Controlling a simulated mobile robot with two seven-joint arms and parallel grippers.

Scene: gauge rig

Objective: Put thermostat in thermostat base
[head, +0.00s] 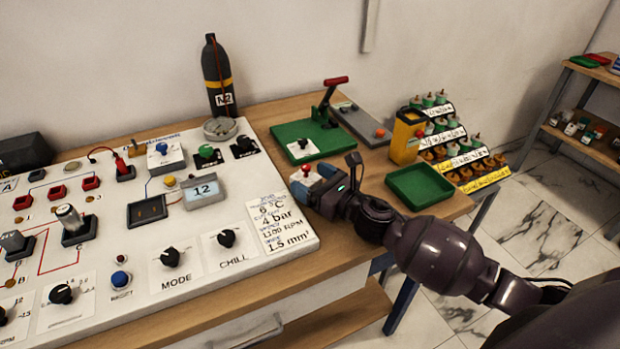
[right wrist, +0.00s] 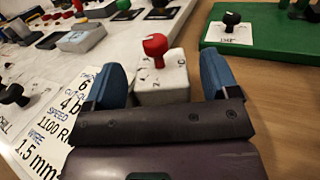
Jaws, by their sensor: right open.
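A white block with a red knob (head: 304,177) stands on the wooden table just right of the white panel. It also shows in the right wrist view (right wrist: 162,82); I take it for the thermostat, though no readable label confirms this. My right gripper (head: 314,184) is open, its blue fingers either side of the block in the right wrist view (right wrist: 163,72). I cannot tell whether they touch it. A black square socket (head: 147,210) on the panel looks empty and may be the thermostat base. My left gripper is in neither view.
A grey display reading 12 (head: 203,191) sits right of the socket. The white panel (head: 190,265) carries several knobs and switches. A green board (head: 322,137) lies behind the block, a green tray (head: 420,186) to the right. A black bottle (head: 217,78) stands behind the panel.

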